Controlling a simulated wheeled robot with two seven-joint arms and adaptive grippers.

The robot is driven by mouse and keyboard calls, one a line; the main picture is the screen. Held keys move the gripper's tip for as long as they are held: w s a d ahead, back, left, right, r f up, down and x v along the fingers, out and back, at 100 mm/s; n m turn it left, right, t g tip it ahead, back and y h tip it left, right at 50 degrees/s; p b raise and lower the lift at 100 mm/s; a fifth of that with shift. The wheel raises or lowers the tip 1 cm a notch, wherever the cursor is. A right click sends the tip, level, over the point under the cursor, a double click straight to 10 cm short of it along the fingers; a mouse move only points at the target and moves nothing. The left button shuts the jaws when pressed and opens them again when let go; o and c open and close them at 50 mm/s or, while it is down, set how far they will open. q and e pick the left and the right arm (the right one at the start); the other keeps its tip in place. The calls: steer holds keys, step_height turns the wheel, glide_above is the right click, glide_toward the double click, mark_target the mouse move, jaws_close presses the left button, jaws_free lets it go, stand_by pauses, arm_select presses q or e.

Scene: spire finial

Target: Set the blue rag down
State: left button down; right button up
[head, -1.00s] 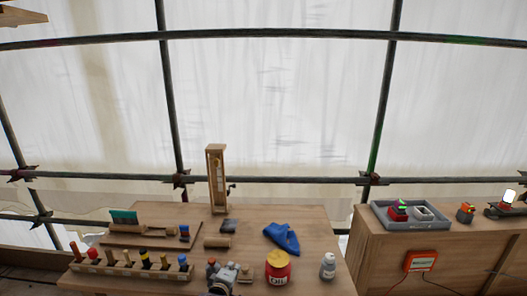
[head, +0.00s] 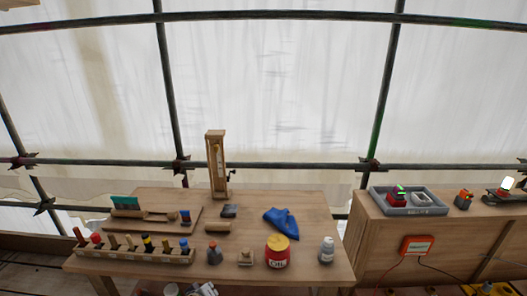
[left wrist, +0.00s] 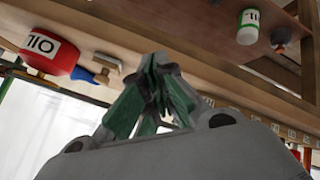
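The blue rag (head: 281,222) lies crumpled on the wooden workbench (head: 255,204), right of its middle and behind the red oil pot (head: 278,256). Nothing is touching the rag from above. My left gripper (head: 203,289) is low at the bottom edge of the head view, in front of the bench and well away from the rag. In the left wrist view its fingers (left wrist: 161,62) meet at their tips, with nothing seen between them. My right gripper is in neither view.
A rack of handled tools (head: 135,253) stands at the bench's front left. A white bottle (head: 327,250) stands right of the pot. A wooden stand (head: 217,164) rises at the back. A cabinet with a grey tray (head: 410,210) is on the right. Bare bench surrounds the rag.

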arm_select(q)
steer(key=shift+s+a+r+m+g, duration=1)
steer(key=shift+s+m, duration=1.25)
steer(key=shift+s, duration=2.8)
steer(key=shift+s+a+r+m+g, duration=0.45)
steer(key=shift+s+a+m+g, duration=1.15)
steer(key=shift+s, duration=3.4)
step_height(320, 180, down, 33)
steer(key=s+m+g, duration=0.2)
steer(key=s, duration=0.1)
steer(key=s+a+f, duration=0.3)
steer(key=s+f, duration=1.7)
steer(key=s, duration=0.2)
steer(key=shift+a+g+y, duration=0.15)
steer(key=shift+g+y, duration=0.25)
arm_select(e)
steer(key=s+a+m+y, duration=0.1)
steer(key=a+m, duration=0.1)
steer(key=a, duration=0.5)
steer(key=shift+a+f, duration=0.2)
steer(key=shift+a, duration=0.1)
